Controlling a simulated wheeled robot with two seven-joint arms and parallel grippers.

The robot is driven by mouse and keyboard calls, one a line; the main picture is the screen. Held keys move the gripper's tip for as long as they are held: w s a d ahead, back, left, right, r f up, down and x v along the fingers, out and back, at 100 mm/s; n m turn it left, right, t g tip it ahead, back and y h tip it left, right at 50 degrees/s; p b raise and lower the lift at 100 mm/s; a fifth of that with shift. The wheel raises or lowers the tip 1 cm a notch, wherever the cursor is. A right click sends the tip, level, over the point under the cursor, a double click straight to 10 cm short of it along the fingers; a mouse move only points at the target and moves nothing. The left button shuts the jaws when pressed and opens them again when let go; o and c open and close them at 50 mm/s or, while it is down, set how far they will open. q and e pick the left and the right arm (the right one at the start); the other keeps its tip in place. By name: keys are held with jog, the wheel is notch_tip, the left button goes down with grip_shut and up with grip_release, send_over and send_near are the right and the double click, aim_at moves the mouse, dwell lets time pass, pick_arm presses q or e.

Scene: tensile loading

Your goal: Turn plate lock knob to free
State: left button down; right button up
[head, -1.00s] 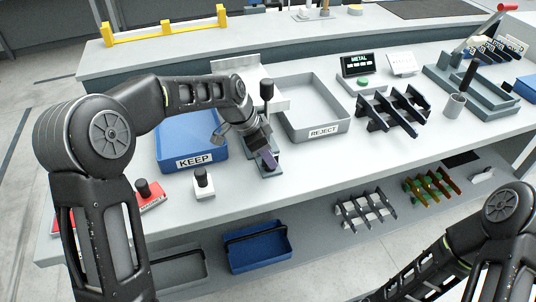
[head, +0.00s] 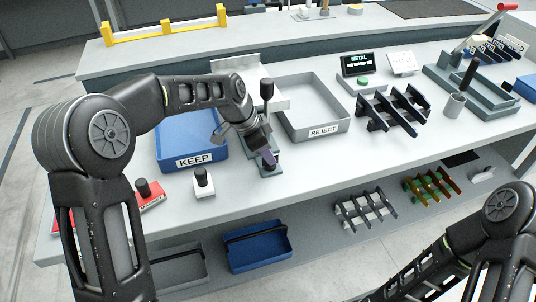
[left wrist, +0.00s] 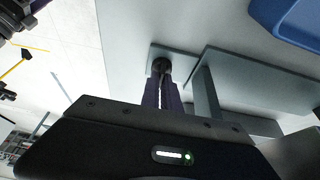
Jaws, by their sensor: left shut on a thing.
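The plate lock knob (left wrist: 160,65) is a small dark round knob on a grey plate (left wrist: 178,56), seen in the left wrist view. My left gripper (left wrist: 161,80) has its two purple-tinted fingers shut on the knob. In the head view, the left gripper (head: 269,158) reaches down to the grey fixture (head: 271,173) near the table's front edge. There the fingers mostly hide the knob, and its turn angle cannot be told. My right arm shows at the lower right, but its gripper is out of the picture.
A dark-topped post (head: 267,90) stands just behind the gripper. The blue KEEP tray (head: 174,164) lies to the left and the grey REJECT tray (head: 324,131) to the right. A black-knobbed white block (head: 203,184) stands left of the fixture. A black rack (head: 393,108) stands farther right.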

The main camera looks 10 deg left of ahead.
pick_arm(q)
jog(key=shift+n, duration=0.4)
jog(key=n+t+y+b, duration=0.1)
jog(key=n+b, duration=0.1)
jog(key=n, duration=0.1)
jog(key=shift+s+d, duration=0.1)
jog(key=shift+d, duration=0.05)
jog(key=n+y+b, duration=0.1)
jog(key=n, duration=0.1)
jog(key=n+t+y+b, duration=0.1)
jog(key=n, duration=0.2)
jog(key=shift+d+f+n, duration=0.1)
jog(key=shift+d+n, duration=0.05)
jog(key=shift+n, duration=0.15)
jog(key=n+y+b, duration=0.1)
jog(key=n+b, duration=0.1)
jog(key=n, duration=0.2)
jog(key=shift+d+n+y+b, duration=0.1)
jog(key=shift+n+y+b, duration=0.2)
jog(key=shift+y+b, duration=0.1)
jog(key=shift+n+g+y+b, duration=0.4)
jog(key=shift+n+y+b, duration=0.3)
jog(key=shift+n, duration=1.2)
jog(key=c, duration=1.6)
grip_release()
